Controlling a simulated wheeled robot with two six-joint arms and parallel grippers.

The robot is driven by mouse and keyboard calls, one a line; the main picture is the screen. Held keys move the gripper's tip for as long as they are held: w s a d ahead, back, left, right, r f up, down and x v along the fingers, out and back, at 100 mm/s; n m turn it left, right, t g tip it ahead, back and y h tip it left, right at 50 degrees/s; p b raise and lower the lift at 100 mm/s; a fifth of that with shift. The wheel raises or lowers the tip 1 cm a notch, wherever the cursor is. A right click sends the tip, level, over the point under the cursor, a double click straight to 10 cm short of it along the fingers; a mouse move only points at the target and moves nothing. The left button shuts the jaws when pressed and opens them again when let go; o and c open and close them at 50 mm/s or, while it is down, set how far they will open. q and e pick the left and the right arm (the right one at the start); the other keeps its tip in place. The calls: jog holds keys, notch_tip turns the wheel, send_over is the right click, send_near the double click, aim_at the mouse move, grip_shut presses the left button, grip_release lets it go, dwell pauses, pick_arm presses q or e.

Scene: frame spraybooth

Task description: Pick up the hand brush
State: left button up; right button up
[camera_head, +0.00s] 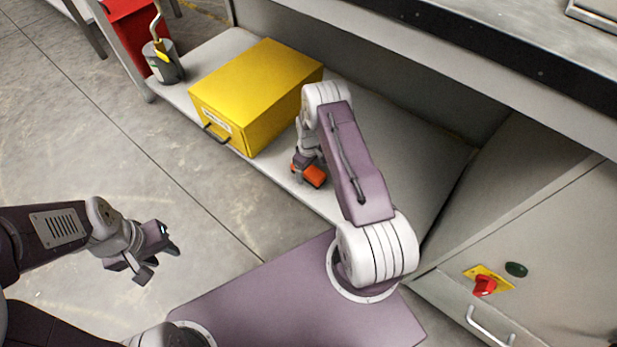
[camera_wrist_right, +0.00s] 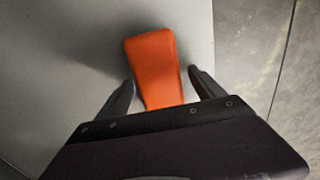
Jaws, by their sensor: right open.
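The hand brush shows as an orange piece (camera_head: 315,175) near the front edge of the low grey shelf, partly hidden by my right gripper (camera_head: 304,172). In the right wrist view its orange part (camera_wrist_right: 152,58) lies between the two dark fingers of my right gripper (camera_wrist_right: 161,82), with a gap on each side. The right gripper is open. The brush's lower end is hidden behind the gripper body, and no bristles show. My left gripper (camera_head: 159,262) is over the floor at the left, far from the brush, with its fingers apart and empty.
A yellow box (camera_head: 257,82) stands on the shelf (camera_head: 405,140), left of my right arm. A grey pot with a handled tool (camera_head: 165,68) stands at the shelf's left end, near a red bin (camera_head: 130,30). A cabinet (camera_head: 545,250) with a red switch bounds the right.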

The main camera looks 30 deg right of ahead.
aim_at(311, 169)
jog(key=shift+r, duration=0.15)
jog(key=shift+c, duration=0.4)
jog(key=c, duration=1.5)
jog(key=shift+o, duration=0.2)
jog(key=shift+r, duration=0.1)
jog(key=r+p, duration=0.3)
jog(key=d+r+p, duration=0.1)
jog(key=r+p, duration=0.1)
jog(key=shift+s+r, duration=0.15)
jog(key=shift+s, duration=0.1)
jog(key=s+d+r+p, duration=0.5)
jog(key=d, duration=0.4)
jog(key=shift+s+r, duration=0.25)
jog(key=shift+s, duration=0.05)
